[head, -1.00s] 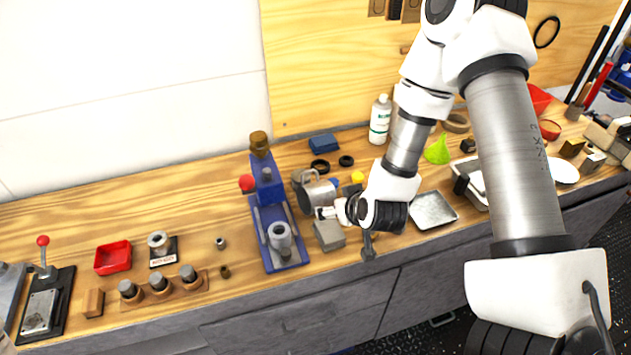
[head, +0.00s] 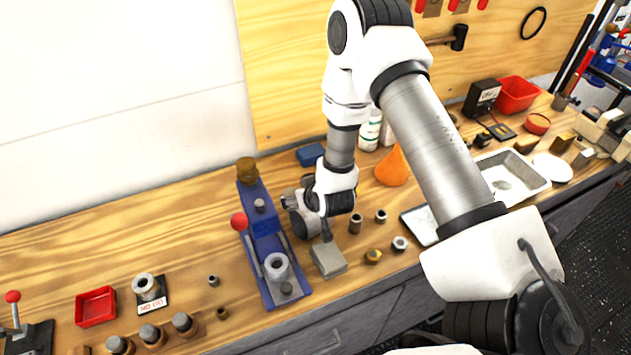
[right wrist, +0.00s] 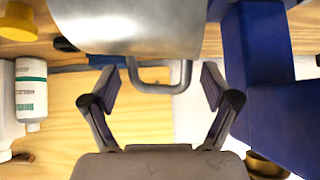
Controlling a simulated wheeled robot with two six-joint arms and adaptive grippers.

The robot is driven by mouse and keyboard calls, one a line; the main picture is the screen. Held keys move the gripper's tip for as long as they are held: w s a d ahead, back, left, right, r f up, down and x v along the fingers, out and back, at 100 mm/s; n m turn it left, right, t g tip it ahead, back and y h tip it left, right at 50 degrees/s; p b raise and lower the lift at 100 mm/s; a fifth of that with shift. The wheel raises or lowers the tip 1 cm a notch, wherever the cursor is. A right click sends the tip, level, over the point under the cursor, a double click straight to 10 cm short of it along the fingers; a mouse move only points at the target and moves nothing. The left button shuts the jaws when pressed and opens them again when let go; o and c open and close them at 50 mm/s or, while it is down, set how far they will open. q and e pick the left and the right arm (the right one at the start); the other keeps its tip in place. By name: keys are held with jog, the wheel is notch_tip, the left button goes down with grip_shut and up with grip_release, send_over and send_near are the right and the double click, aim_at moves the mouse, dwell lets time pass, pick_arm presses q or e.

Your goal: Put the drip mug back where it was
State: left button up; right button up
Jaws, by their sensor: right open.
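The drip mug is a grey metal cup (head: 305,224) on the bench, just right of the blue press; my right wrist partly hides it in the head view. In the right wrist view its rounded metal body (right wrist: 135,25) fills the top, with its bent handle (right wrist: 160,85) toward me. My right gripper (right wrist: 156,84) is open, its two fingers apart on either side of the handle, with visible gaps. In the head view the gripper (head: 291,199) is beside the mug, close to the press. My left gripper is not in view.
The blue press (head: 262,235) with a red knob stands close left of the mug. A grey block (head: 328,259) lies in front. An orange cone (head: 392,168), a white bottle (head: 370,130) and small metal parts stand to the right.

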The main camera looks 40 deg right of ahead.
jog(key=shift+s+r, duration=0.2)
jog(key=shift+s, duration=0.05)
jog(key=shift+c, duration=1.4)
jog(key=shift+s+r, duration=0.1)
jog(key=c, duration=0.6)
jog(key=shift+a, duration=0.1)
grip_shut()
